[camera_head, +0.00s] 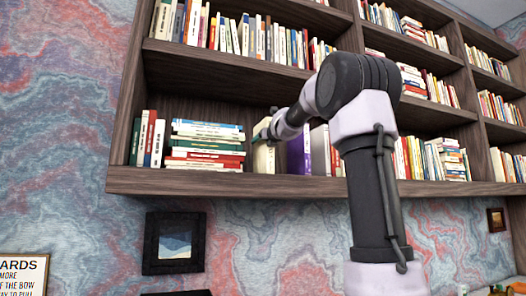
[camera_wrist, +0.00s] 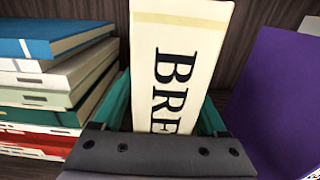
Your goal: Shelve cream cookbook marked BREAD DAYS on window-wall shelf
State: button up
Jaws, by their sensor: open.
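The cream cookbook (camera_wrist: 178,50) stands upright on the bottom shelf (camera_head: 240,187), and its spine shows the dark letters "BRE" in the wrist view. In the head view it is the pale book (camera_head: 263,160) between the flat stack and the purple book. My gripper (camera_wrist: 168,112) is at the book's spine, with one teal finger on each side of it. The jaws are open; whether either finger touches the book I cannot tell. The lower part of the spine is hidden behind my gripper. My arm covers part of the shelf in the head view.
A stack of flat books (camera_wrist: 50,85) lies close on the left. A purple book (camera_wrist: 275,100) stands on the right, with a gap between it and the cream book. Shelf boards (camera_head: 220,60) run above. A framed picture (camera_head: 174,243) hangs below.

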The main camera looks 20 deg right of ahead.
grip_shut()
dwell(1.4)
